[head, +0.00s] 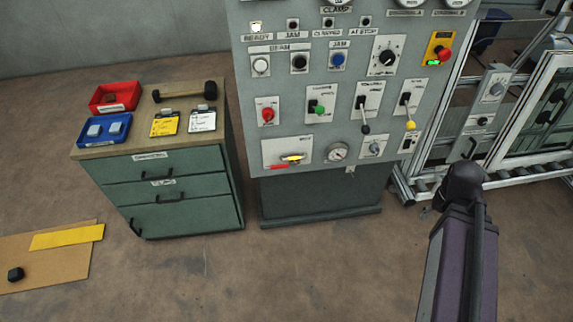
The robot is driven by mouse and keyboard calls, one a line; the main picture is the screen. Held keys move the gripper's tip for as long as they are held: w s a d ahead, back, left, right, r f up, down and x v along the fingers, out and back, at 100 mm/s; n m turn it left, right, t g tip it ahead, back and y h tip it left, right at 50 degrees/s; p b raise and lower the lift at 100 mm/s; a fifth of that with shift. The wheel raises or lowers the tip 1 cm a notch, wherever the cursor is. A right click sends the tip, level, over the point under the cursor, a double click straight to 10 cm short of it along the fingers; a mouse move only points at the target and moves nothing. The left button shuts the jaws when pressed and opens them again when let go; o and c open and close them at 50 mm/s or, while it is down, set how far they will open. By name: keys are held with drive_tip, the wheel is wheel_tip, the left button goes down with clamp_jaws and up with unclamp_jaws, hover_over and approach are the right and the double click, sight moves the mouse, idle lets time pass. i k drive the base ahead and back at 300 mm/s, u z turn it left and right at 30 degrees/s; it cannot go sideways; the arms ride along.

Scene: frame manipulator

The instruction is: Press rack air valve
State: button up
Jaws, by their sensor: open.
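The grey control panel (310,100) stands upright in the middle of the head view. On its lower left is a pale plate with a yellow-handled valve (292,157), and a red tag hangs below it. The handle lies roughly level. The small label above it is too blurred to read, so I cannot confirm that this is the rack air valve. My arm rises at the lower right, apart from the panel in the picture. My gripper is not in view.
A green drawer cabinet (172,190) stands left of the panel, with a red bin (115,96), a blue bin (104,130) and tags on top. A framed machine with rollers (540,169) is at right. Floor before the panel is clear.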

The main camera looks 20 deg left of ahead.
sight(283, 166)
drive_tip(key=k, duration=0.55)
drive_tip(key=u, duration=0.45)
drive_tip(key=i, duration=0.45)
drive_tip(key=u, duration=0.65)
drive_tip(key=i, duration=1)
drive_tip(key=u, duration=0.05)
